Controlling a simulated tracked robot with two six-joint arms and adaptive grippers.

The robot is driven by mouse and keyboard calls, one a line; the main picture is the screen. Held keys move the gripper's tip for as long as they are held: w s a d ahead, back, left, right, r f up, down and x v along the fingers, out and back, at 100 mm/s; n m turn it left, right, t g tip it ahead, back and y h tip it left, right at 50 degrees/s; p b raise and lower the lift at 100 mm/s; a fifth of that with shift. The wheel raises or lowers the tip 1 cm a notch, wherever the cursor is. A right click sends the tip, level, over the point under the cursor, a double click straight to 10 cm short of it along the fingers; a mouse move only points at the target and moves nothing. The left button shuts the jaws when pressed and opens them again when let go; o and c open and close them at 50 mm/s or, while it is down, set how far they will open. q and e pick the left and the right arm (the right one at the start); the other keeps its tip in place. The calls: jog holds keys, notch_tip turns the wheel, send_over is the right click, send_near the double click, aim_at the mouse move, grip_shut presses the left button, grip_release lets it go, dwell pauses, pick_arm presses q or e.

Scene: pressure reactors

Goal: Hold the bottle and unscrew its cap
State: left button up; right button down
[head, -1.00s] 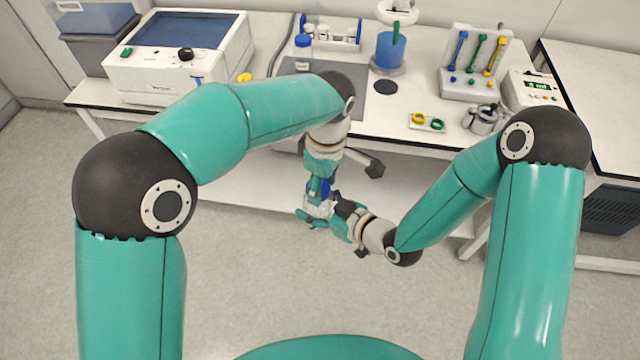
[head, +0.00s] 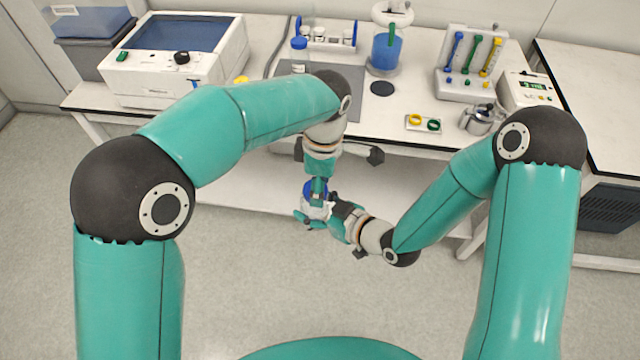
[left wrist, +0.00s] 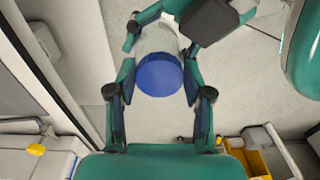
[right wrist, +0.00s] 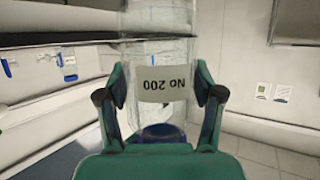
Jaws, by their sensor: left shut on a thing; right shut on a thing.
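The clear bottle (head: 316,211) with a blue cap (head: 308,187) is held in the air in front of the table. In the left wrist view the round blue cap (left wrist: 158,76) sits between the fingers of my left gripper (head: 317,188), which is shut on it from above. My right gripper (head: 330,209) is shut on the bottle's body from the side. In the right wrist view the bottle (right wrist: 160,52) shows a label reading "No 200" upside down, with the cap (right wrist: 163,132) at the lower edge. I cannot tell how far the cap is turned.
The white table (head: 395,120) carries a second blue-capped bottle (head: 299,53), a jar rack (head: 328,33), a blue-filled vessel (head: 386,50), a small tray with yellow and green rings (head: 424,123) and a metal pot (head: 480,119). The floor before the table is clear.

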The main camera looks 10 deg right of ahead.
pick_arm(q)
jog(key=shift+s+r, duration=0.1)
jog(key=shift+r, duration=0.9)
